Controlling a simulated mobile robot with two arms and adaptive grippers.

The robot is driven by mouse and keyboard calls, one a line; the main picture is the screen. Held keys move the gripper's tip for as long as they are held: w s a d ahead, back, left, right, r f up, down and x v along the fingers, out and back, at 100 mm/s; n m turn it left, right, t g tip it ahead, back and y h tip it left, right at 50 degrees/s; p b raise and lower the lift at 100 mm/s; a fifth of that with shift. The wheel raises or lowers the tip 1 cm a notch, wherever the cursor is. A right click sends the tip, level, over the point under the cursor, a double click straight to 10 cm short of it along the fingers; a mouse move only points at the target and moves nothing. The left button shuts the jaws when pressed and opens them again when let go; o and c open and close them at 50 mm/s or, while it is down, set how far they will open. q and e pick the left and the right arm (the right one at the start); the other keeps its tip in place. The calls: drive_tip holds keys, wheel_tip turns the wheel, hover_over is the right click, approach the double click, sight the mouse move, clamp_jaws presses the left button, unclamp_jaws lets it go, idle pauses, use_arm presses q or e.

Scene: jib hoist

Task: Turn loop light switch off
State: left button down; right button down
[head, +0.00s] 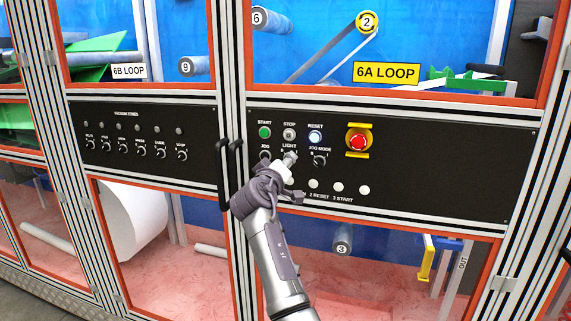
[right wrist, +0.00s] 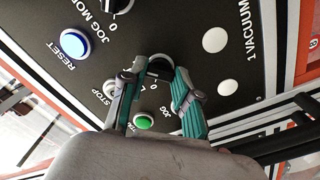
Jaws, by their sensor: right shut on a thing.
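The black panel carries the light switch (right wrist: 160,66), a black rotary knob. It sits under the LIGHT label in the head view, mostly hidden there by my right gripper (head: 289,163). In the right wrist view, the fingers of my right gripper (right wrist: 167,80) are on either side of the knob and shut on it. The knob's exact pointer direction is hidden by the fingers. My left gripper is not in view.
Close by are the green START button (head: 264,132), the STOP button (head: 289,134), the lit RESET button (head: 315,137) and the JOG MODE knob (head: 320,160). A red emergency stop (head: 359,142) is to the right. Black door handles (head: 223,175) stand out left of my gripper.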

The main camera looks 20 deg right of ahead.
drive_tip(key=shift+n+p, duration=7.45)
drive_tip(key=shift+n, duration=1.45)
drive_tip(key=c, duration=0.8)
unclamp_jaws()
drive_tip(key=shift+c, duration=0.2)
